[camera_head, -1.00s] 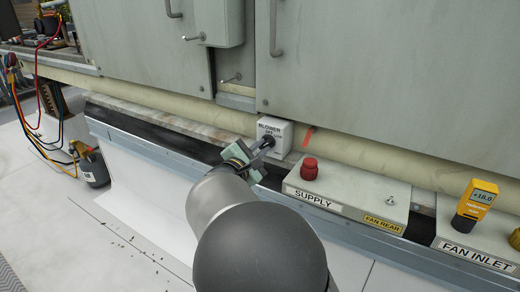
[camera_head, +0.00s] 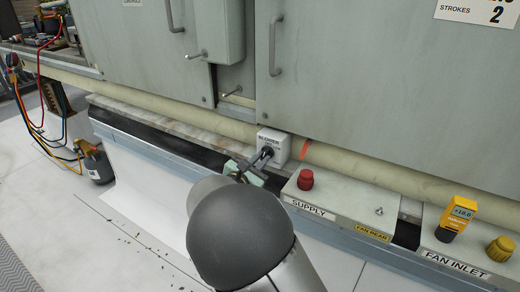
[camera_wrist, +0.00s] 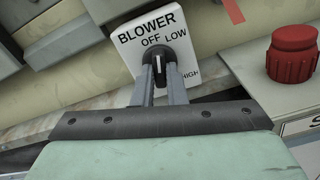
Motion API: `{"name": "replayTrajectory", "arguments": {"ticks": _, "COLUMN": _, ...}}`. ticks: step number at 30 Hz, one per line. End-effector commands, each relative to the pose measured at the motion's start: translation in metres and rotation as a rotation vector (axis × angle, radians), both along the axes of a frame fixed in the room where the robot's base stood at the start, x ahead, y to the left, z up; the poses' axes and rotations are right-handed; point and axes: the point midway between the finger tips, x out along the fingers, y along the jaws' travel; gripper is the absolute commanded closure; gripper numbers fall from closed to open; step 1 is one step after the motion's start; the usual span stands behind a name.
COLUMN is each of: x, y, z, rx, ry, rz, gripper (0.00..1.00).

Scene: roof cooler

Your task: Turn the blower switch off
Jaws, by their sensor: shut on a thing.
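The blower switch is a white box (camera_head: 275,145) marked BLOWER, with a black knob (camera_head: 267,152) on its front. In the wrist view the black knob (camera_wrist: 158,52) has a white pointer line and sits below the OFF label; LOW is at its upper right and HIGH at its lower right. The pointer runs about straight up and down in that view, close to OFF; its exact setting is hard to tell. My gripper (camera_wrist: 159,80) is shut on the knob, one finger on each side. In the head view my gripper (camera_head: 258,161) reaches the box from the lower left.
Right of the switch is the SUPPLY box (camera_head: 335,202) with a red knob (camera_head: 306,180). A yellow meter (camera_head: 455,217) and a yellow knob (camera_head: 500,249) stand on the FAN INLET box farther right. A beige pipe (camera_head: 350,158) and cabinet doors (camera_head: 380,80) are behind.

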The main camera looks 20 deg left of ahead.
Motion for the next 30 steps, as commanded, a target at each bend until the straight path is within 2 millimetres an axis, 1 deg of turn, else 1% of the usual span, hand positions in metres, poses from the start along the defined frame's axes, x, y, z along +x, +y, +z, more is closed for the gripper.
{"name": "replayTrajectory", "arguments": {"ticks": 1, "x": 0.0, "y": -0.0004, "z": 0.0056, "rx": -0.035, "ry": 0.008, "rz": -0.001, "gripper": 1.0}}
{"name": "replayTrajectory", "arguments": {"ticks": 6, "x": -0.0003, "y": -0.0002, "z": 0.0038, "rx": -0.134, "ry": 0.031, "rz": 0.0, "gripper": 1.0}}
{"name": "replayTrajectory", "arguments": {"ticks": 12, "x": -0.0006, "y": -0.0003, "z": 0.0019, "rx": -0.208, "ry": 0.046, "rz": 0.0, "gripper": 1.0}}
{"name": "replayTrajectory", "arguments": {"ticks": 18, "x": -0.0005, "y": -0.0004, "z": 0.0, "rx": -0.238, "ry": 0.053, "rz": 0.0, "gripper": 1.0}}
{"name": "replayTrajectory", "arguments": {"ticks": 29, "x": -0.0006, "y": -0.0003, "z": -0.001, "rx": -0.241, "ry": 0.054, "rz": 0.0, "gripper": 1.0}}
{"name": "replayTrajectory", "arguments": {"ticks": 30, "x": -0.0006, "y": -0.0004, "z": -0.0009, "rx": -0.241, "ry": 0.054, "rz": 0.0, "gripper": 0.85}}
